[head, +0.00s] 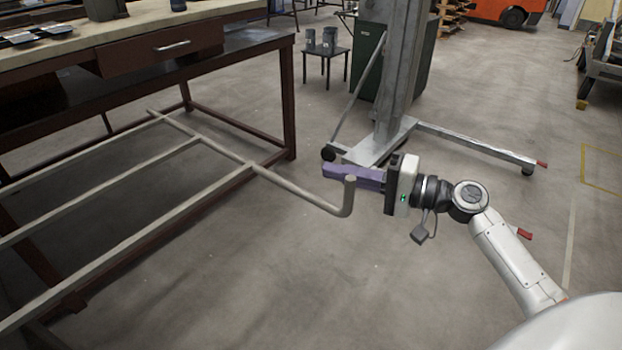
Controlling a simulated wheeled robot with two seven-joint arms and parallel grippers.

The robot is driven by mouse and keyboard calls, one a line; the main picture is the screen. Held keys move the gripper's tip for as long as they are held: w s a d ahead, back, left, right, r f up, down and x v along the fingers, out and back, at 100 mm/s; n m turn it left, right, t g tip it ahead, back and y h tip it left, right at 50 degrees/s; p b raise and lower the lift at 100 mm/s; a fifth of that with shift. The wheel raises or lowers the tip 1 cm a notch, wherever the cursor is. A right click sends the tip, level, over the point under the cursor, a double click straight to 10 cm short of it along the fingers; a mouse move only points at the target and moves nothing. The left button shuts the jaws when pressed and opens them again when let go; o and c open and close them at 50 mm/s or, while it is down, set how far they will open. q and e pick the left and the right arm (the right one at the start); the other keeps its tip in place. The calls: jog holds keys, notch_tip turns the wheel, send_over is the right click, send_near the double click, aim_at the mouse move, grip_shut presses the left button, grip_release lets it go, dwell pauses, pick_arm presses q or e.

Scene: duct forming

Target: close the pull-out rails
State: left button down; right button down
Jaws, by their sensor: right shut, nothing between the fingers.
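The pull-out rails (185,213) are long grey bars low under the workbench, sticking out in front of it. A round crossbar (284,184) runs across them and ends at the right in an upturned handle (349,196). My right gripper (326,171) comes in from the right with its purple fingers shut and empty. In the picture the fingers pass just behind the top of the handle; I cannot tell if they touch it. My left gripper is not in view.
The workbench (289,95) with a drawer (160,49) stands at the left. A grey lifting stand (400,137) with floor legs is behind my right gripper. A small dark table (327,53) stands farther back. The floor in front of the handle is clear.

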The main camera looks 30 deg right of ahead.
jog(key=shift+w+a+f+p, duration=0.15)
jog(key=shift+w+a+p, duration=0.1)
jog(key=shift+a, duration=0.65)
jog(key=shift+w+a+f+p, duration=0.2)
jog(key=shift+a, duration=0.7)
jog(key=shift+w+a+f+p, duration=0.15)
jog(key=shift+w+a+p, duration=0.1)
jog(key=shift+a, duration=0.65)
